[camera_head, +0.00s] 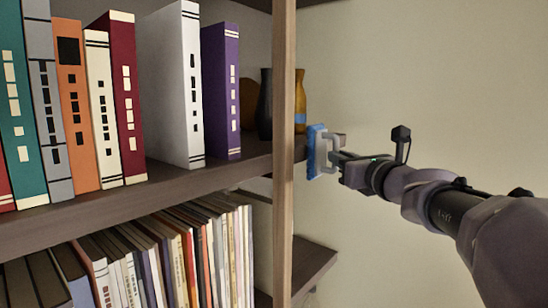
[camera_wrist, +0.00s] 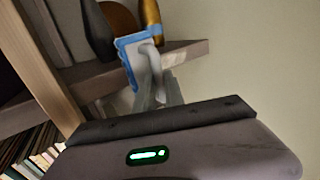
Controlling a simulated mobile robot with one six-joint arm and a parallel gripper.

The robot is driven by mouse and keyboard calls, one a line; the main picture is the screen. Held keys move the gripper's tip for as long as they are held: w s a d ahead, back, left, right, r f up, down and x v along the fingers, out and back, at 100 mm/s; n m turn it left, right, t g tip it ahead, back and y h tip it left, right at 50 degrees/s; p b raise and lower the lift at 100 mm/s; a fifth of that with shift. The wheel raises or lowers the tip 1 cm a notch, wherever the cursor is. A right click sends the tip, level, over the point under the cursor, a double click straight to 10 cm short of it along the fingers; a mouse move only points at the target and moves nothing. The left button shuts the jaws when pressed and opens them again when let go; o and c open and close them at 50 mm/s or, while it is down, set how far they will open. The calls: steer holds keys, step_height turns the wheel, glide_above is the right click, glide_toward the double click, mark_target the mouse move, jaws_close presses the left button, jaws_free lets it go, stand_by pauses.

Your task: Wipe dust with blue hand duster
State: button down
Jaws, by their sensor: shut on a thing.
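The blue hand duster (camera_head: 315,151) has a flat blue head and a light grey handle. My gripper (camera_head: 335,156) is shut on its handle at the right of the wooden upright. In the wrist view the duster (camera_wrist: 132,47) shows beyond my gripper (camera_wrist: 155,85), with its head in front of the shelf end. I cannot tell whether the head touches the shelf (camera_head: 255,158). A pale greyish patch that may be dust (camera_wrist: 174,59) shows on the shelf's edge in the wrist view.
A wooden upright (camera_head: 284,200) stands left of the duster. A dark vase (camera_head: 264,105) and an orange vase (camera_head: 300,103) stand on the shelf behind it. Books, among them a purple one (camera_head: 221,90), fill the left. A lower shelf (camera_head: 312,262) juts out below. The right wall is bare.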

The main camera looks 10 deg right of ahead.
steer(key=shift+w+d+p, duration=2.3)
steer(key=shift+w+d, duration=1.9)
steer(key=shift+d, duration=0.9)
steer(key=shift+s+a+b, duration=3.6)
steer(key=shift+s+a, duration=1.15)
steer(key=shift+a, duration=1.25)
steer(key=shift+s+d, duration=2.05)
steer(key=shift+s, duration=0.05)
